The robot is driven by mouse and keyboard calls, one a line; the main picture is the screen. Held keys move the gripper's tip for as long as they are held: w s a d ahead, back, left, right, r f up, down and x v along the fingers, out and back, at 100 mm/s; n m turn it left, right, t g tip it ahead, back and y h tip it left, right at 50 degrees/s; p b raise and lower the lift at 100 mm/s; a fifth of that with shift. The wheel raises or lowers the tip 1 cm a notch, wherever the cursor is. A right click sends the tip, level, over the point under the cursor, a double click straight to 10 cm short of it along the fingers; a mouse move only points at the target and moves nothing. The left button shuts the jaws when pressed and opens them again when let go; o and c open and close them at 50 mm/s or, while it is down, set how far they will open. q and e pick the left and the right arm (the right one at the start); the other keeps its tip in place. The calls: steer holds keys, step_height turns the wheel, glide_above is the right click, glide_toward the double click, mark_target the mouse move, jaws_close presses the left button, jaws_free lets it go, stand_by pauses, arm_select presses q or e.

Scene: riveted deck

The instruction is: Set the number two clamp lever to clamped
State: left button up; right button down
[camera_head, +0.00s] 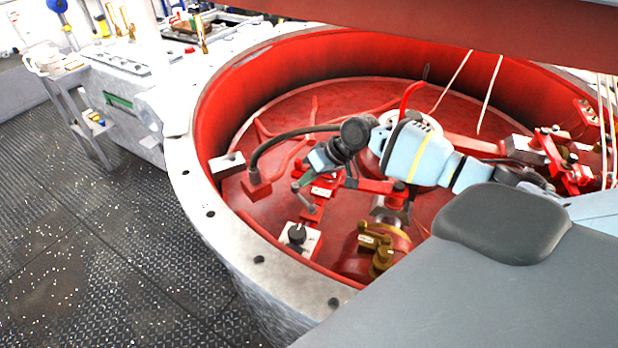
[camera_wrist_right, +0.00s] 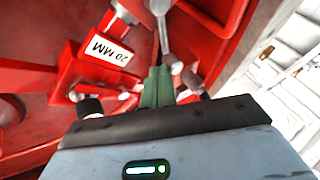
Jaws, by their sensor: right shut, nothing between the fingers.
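A grey lever with rounded ends (camera_head: 306,198) sits inside the red round well, beside a red block with a white label. In the right wrist view, a grey rod (camera_wrist_right: 166,42) with a rounded end lies at the fingertips, and the label (camera_wrist_right: 109,49) on the red block reads "20 MM". No lever number is readable. My right gripper (camera_head: 303,183) has green fingers, shut and empty, close by the lever's upper end. The fingers also show in the right wrist view (camera_wrist_right: 157,84); I cannot tell whether they touch the rod. My left gripper is out of view.
A white box with a black knob (camera_head: 298,238) and a brass fitting (camera_head: 376,248) stand nearer in the well. A black curved hose (camera_head: 285,139) lies left of my wrist. The well's grey rim (camera_head: 204,203) surrounds it. Riveted deck (camera_head: 90,240) is open at left.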

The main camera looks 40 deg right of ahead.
mark_target(296, 185)
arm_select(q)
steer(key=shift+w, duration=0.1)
arm_select(e)
steer(key=shift+w+a, duration=0.1)
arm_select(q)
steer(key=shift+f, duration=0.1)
arm_select(e)
steer(key=shift+n, duration=0.3)
steer(key=a+n+g, duration=0.1)
steer(key=a+n+g+y+b, duration=0.1)
steer(key=n, duration=0.1)
steer(key=shift+w, duration=0.3)
steer(key=shift+a+n+g+y, duration=0.3)
steer(key=shift+n+g, duration=0.1)
steer(key=shift+n, duration=0.2)
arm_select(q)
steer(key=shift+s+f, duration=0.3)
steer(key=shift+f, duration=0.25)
arm_select(e)
steer(key=shift+a+r, duration=0.1)
steer(key=shift+a, duration=0.15)
